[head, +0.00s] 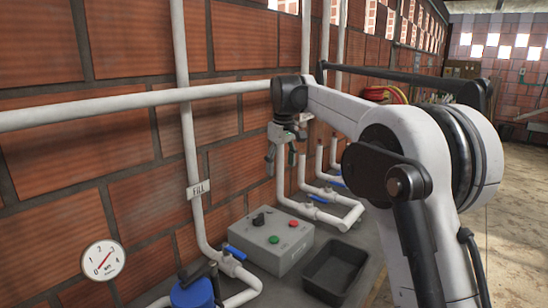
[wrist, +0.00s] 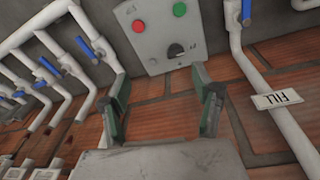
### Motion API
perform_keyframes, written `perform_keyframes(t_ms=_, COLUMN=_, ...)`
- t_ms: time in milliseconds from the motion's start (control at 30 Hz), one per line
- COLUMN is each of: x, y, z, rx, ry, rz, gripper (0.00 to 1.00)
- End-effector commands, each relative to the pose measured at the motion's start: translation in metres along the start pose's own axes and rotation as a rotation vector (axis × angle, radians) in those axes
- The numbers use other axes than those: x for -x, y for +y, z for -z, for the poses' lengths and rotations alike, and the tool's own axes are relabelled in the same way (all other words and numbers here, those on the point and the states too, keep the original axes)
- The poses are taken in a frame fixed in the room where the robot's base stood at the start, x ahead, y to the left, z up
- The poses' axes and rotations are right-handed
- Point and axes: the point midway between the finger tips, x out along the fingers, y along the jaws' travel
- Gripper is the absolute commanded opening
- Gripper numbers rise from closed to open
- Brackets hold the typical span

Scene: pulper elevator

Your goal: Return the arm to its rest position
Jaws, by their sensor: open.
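My arm reaches from the right toward the brick wall in the head view, bent at its big white joint. My gripper (head: 279,155) hangs from the arm's far end, pointing down, in front of the wall. It is above the grey control box (head: 262,250) and apart from it. In the wrist view my gripper (wrist: 163,88) shows two separated fingers with greenish pads and nothing between them. The control box (wrist: 152,58) lies beyond the fingertips, with its red button (wrist: 180,9), green button (wrist: 138,26) and black knob (wrist: 176,50).
White pipes with blue-handled valves (head: 317,199) run beside the box. A horizontal pipe (head: 120,106) crosses the wall. A black tray (head: 336,270) sits right of the box. A FILL label (head: 198,189) and gauge (head: 103,260) are at left. Open floor (head: 515,230) lies at right.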

Motion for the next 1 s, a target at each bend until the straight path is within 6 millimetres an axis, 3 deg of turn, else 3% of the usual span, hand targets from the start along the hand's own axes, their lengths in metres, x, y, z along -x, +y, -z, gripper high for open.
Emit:
perform_keyframes(t_ms=200, x=0.038, y=-0.003, z=-0.053, rx=-0.085, ry=0.05, rz=-0.029, gripper=0.62)
perform_keyframes(t_ms=500, x=0.071, y=-0.017, z=-0.132, rx=-0.202, ry=0.121, rz=-0.067, gripper=0.62)
perform_keyframes(t_ms=767, x=0.084, y=-0.039, z=-0.207, rx=-0.301, ry=0.183, rz=-0.098, gripper=0.62)
perform_keyframes(t_ms=1000, x=0.08, y=-0.065, z=-0.278, rx=-0.391, ry=0.243, rz=-0.124, gripper=0.62)
